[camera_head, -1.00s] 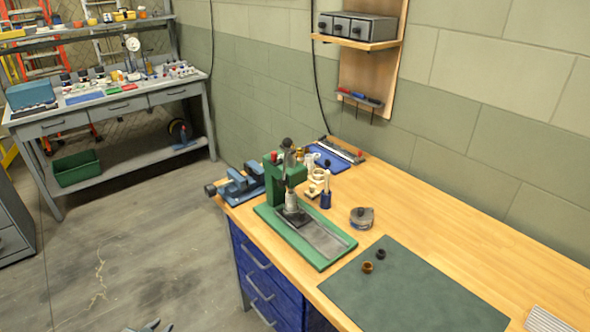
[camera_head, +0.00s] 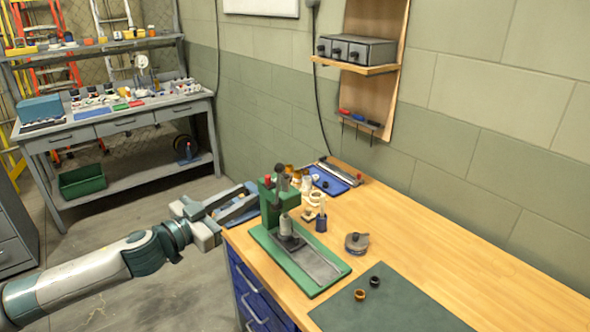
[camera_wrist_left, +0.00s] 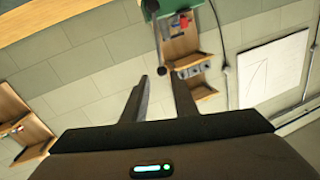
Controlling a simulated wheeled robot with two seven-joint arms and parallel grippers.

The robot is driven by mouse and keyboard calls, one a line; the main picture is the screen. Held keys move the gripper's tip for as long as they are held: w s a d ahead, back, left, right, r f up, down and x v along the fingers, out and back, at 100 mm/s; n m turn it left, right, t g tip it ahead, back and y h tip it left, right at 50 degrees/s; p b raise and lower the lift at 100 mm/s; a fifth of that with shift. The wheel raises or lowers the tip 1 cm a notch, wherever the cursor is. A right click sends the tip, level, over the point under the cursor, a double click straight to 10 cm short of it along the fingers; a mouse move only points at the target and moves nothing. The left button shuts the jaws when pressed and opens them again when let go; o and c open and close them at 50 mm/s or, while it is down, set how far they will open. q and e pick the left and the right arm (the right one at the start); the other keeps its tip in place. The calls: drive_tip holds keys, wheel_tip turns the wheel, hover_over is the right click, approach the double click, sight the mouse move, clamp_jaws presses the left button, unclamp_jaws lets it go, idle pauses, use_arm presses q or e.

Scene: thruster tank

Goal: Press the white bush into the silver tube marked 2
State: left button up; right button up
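A silver cylinder (camera_head: 287,226) stands upright under the press ram on the green base; no number is readable. Pale cream pieces (camera_head: 310,193) stand behind the press, too small to tell whether one is the white bush. My right gripper is out of view.
A round grey item (camera_head: 356,243) lies right of the press. A brass ring (camera_head: 360,295) and a black ring (camera_head: 374,281) lie on the dark mat (camera_head: 400,310). The wooden bench (camera_head: 450,265) is clear farther right.

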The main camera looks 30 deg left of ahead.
use_arm(q)
drive_tip(key=shift+w, duration=0.2)
drive_tip(key=p, duration=0.2)
approach(280, 174)
drive_tip(key=shift+w, duration=1.15)
drive_tip(key=w+p, duration=0.1)
drive_tip(key=w, duration=0.2)
drive_tip(key=w+d+p, duration=0.1)
drive_tip(key=w+p, duration=0.1)
drive_tip(key=w, duration=0.2)
drive_tip(key=w+d+p, duration=0.1)
drive_tip(key=w, duration=0.2)
drive_tip(key=shift+w+f, duration=0.3)
drive_tip(key=shift+w+f+p, duration=0.1)
drive_tip(key=shift+w+p, duration=0.3)
drive_tip(key=shift+w, duration=0.1)
clamp_jaws()
idle(0.5)
